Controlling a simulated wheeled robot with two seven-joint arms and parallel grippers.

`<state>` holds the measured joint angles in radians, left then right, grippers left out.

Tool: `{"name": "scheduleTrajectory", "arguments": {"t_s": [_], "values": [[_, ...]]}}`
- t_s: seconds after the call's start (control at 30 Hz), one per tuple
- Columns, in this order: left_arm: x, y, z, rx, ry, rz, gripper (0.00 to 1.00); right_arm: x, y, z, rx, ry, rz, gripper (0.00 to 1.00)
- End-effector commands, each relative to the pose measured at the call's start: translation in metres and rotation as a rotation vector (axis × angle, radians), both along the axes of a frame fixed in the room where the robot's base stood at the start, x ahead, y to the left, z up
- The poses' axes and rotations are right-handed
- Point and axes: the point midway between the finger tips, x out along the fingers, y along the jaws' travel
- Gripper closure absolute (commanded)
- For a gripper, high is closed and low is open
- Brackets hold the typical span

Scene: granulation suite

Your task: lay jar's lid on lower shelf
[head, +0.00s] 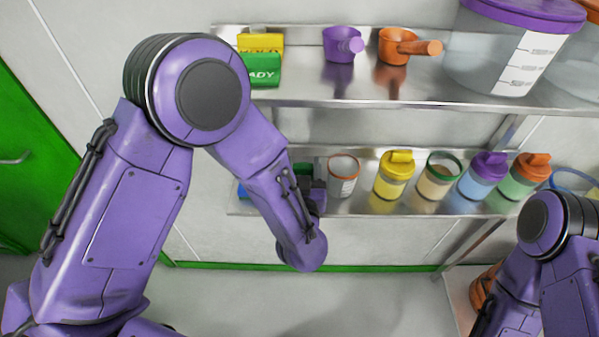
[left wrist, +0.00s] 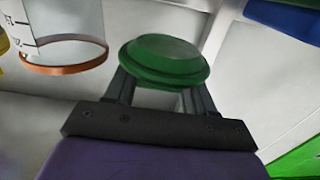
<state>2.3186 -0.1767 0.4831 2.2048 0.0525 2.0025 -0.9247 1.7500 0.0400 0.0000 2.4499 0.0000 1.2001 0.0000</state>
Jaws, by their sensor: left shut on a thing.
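A green round lid (left wrist: 165,62) is held between the two fingers of my left gripper (left wrist: 158,92) in the left wrist view. In the head view my left gripper (head: 312,188) is at the left part of the lower shelf (head: 375,206), largely hidden behind my own forearm. An open jar with a green rim (head: 440,172) stands on the lower shelf among other jars. Whether the lid touches the shelf cannot be told. My right arm shows at the lower right, but its gripper does not.
An open cup with an orange rim (head: 343,172) stands just right of my left gripper. Yellow (head: 395,175), purple (head: 482,176) and orange-lidded (head: 527,177) jars stand farther right. A blue thing (head: 243,190) is at the shelf's left end. The upper shelf (head: 430,97) overhangs.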

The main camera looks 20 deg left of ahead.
Motion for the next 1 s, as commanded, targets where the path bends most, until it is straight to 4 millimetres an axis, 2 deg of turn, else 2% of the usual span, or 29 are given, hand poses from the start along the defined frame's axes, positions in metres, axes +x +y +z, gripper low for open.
{"name": "scheduleTrajectory", "arguments": {"t_s": [0.2, 0.3, 0.4, 0.77, 0.8, 0.87, 1.0], "values": [[0.015, 0.015, -0.026, 0.000, 0.001, 0.001, 0.75, 0.000, 0.000, 0.006, 0.000, 0.000, 0.000, 0.58], [0.015, 0.015, -0.045, 0.001, 0.003, -0.001, 0.75, 0.000, 0.000, 0.006, 0.000, 0.000, 0.000, 0.58], [0.015, 0.015, -0.056, 0.001, 0.000, -0.001, 0.75, 0.000, 0.000, 0.007, 0.000, 0.000, 0.000, 0.58], [0.015, 0.015, -0.061, 0.000, -0.002, -0.001, 0.75, 0.000, 0.000, 0.002, 0.000, 0.000, 0.000, 0.58], [0.016, 0.015, -0.060, 0.000, -0.002, 0.000, 0.39, 0.000, 0.000, 0.003, 0.000, 0.000, 0.000, 0.58], [0.016, 0.015, -0.060, -0.001, -0.001, 0.000, 0.20, 0.000, 0.000, 0.003, 0.000, 0.000, 0.000, 0.58], [0.015, 0.015, -0.060, -0.001, -0.001, 0.000, 0.20, 0.000, 0.000, 0.003, 0.000, 0.000, 0.000, 0.58]]}}
